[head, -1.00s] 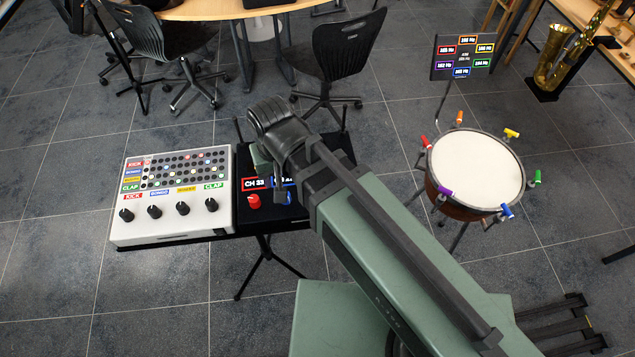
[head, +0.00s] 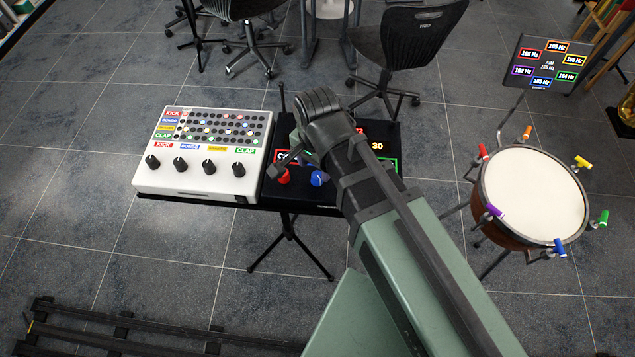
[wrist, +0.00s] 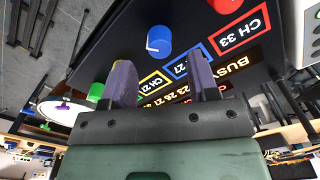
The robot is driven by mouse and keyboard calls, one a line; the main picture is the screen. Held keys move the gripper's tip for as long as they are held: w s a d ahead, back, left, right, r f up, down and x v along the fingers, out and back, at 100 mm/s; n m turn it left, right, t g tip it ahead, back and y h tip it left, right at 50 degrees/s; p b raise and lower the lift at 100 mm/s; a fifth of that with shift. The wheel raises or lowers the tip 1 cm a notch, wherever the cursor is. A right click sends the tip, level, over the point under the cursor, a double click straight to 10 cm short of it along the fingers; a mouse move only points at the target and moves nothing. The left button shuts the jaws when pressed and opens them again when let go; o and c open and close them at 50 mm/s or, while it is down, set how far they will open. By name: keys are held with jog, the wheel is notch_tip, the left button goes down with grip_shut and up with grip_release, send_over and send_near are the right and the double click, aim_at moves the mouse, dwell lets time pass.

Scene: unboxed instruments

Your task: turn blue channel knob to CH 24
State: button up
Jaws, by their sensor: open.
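The blue knob (head: 318,179) stands on the black panel (head: 268,199), right of the red knob (head: 284,177). In the wrist view the blue knob (wrist: 159,42) has a white pointer line and sits beyond the fingertips, between their directions, apart from both. My gripper (wrist: 162,75) is open and empty, with two purple-grey fingers. The blue-framed display (wrist: 178,67) is partly hidden by a finger, and its full channel cannot be read. The red-framed display (wrist: 240,31) reads CH 33. In the head view my arm covers much of the panel.
The green knob (wrist: 97,91) sits near the left finger in the wrist view. A white drum machine (head: 200,182) with several black knobs adjoins the panel on the left. A drum (head: 532,195) with coloured tuning handles stands at the right. Chairs (head: 417,38) stand behind.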

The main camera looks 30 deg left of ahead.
aim_at(317, 175)
notch_tip(317, 175, down, 5)
jog(key=b, duration=0.3)
jog(key=shift+r, duration=0.2)
jog(key=c, duration=0.9)
jog(key=shift+n, duration=0.3)
